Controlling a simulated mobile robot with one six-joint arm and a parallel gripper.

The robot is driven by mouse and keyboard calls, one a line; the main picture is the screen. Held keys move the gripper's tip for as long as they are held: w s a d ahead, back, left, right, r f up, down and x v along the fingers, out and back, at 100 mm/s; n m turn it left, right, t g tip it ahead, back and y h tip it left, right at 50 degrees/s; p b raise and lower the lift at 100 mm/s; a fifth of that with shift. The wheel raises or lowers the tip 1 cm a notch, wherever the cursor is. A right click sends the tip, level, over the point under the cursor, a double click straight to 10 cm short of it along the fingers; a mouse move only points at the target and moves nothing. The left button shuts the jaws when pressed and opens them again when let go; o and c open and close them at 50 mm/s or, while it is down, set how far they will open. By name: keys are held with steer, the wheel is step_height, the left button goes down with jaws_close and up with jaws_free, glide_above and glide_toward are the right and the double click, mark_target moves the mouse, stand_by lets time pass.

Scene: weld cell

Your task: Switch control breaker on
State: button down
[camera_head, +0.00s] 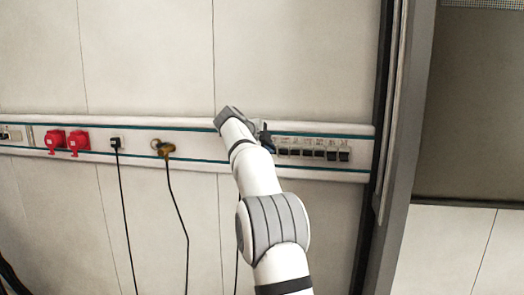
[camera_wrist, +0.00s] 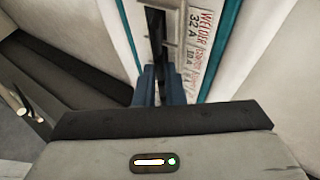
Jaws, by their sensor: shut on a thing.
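A row of several black breakers (camera_head: 314,153) sits at the right end of the white wall rail. In the wrist view, my gripper (camera_wrist: 160,88) has its blue fingers close together at the panel, at the lower end of a dark breaker part (camera_wrist: 156,35). The fingers are shut on a small breaker switch, mostly hidden between them. Labels (camera_wrist: 203,35) beside it read "WELDER 32 A" and, nearer the fingers, a partly legible one with "10 A". In the head view, my gripper (camera_head: 265,138) is at the left end of the row. I cannot tell the switch's position.
Two red sockets (camera_head: 67,141), a black plug (camera_head: 116,142) and a brass-coloured fitting (camera_head: 163,149) are on the rail to the left, with cables hanging down. A dark upright frame (camera_head: 392,150) stands close to the right of the breakers.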

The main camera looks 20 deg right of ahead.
steer(key=shift+r, duration=0.6)
steer(key=c, duration=1.8)
jaws_free()
steer(key=shift+w+d+f, duration=0.1)
steer(key=shift+w, duration=0.05)
steer(key=shift+c, duration=0.2)
steer(key=o, duration=0.3)
steer(key=shift+w+d+f, duration=0.1)
steer(key=shift+w+f, duration=0.1)
steer(key=shift+w, duration=0.1)
steer(key=v, duration=0.5)
steer(key=w+v, duration=0.1)
steer(key=v, duration=0.2)
steer(key=shift+r, duration=0.35)
steer(key=shift+d, duration=0.1)
